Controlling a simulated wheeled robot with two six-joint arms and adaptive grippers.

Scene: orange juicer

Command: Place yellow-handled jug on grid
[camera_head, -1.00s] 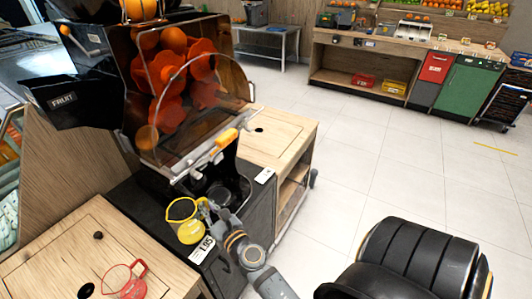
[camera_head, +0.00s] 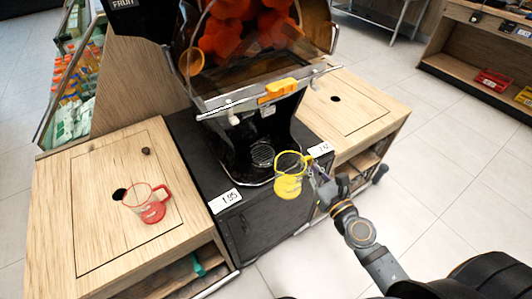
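The yellow-handled jug (camera_head: 288,186) is a clear jug with yellow parts, held upright in front of the juicer. My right gripper (camera_head: 316,181) comes in from the lower right and is shut on the jug at its right side; the fingertips are small and partly hidden. The round dark grid (camera_head: 262,155) lies at the foot of the juicer, just behind and left of the jug. Nothing stands on the grid. My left gripper is not in view.
A red-handled jug (camera_head: 150,207) stands on the left wooden counter (camera_head: 90,215) near a dark hole. Price labels (camera_head: 225,200) lie along the black stand's front edge. The juicer's front with its orange tap handle (camera_head: 277,90) overhangs the grid. The right wooden counter (camera_head: 350,100) is clear.

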